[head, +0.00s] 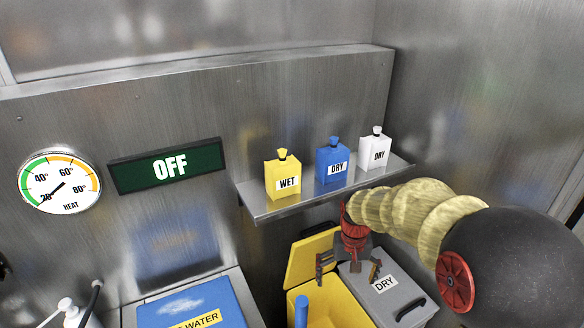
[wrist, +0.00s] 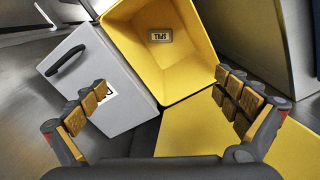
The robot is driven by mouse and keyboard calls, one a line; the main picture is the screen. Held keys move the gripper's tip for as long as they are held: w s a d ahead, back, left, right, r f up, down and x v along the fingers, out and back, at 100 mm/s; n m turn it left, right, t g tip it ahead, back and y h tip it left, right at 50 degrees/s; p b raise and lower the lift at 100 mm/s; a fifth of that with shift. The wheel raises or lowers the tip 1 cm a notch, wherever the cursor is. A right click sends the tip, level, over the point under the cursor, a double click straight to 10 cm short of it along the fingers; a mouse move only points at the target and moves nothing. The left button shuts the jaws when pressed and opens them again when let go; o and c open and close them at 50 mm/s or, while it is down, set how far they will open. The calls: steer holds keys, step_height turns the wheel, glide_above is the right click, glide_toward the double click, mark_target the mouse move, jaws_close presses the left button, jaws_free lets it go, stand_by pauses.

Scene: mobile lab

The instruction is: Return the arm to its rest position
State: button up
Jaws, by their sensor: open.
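My gripper (head: 347,270) hangs at the end of my outstretched arm, below the wall shelf and over the yellow bin and the grey box. In the wrist view my gripper (wrist: 163,92) has its fingers spread wide with nothing between them. The open yellow bin (wrist: 125,45) lies beyond the fingertips, and a small label shows on its inside. Its lid (head: 308,255) stands raised in the head view.
The grey "DRY" box (head: 400,284) stands closed beside the bin. The shelf (head: 325,191) holds a yellow "WET" bottle (head: 282,179), a blue "DRY" bottle (head: 332,163) and a white "DRY" bottle (head: 375,151). A blue box (head: 185,308) is lower left.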

steer(key=s+r+t, duration=0.2)
steer(key=s+r, duration=0.7)
steer(key=s, duration=0.2)
steer(key=s+r+n+t, duration=0.1)
steer(key=s+r+t, duration=0.2)
steer(key=s+r, duration=0.6)
steer(key=shift+s+t, duration=0.3)
steer(key=shift+s, duration=0.95)
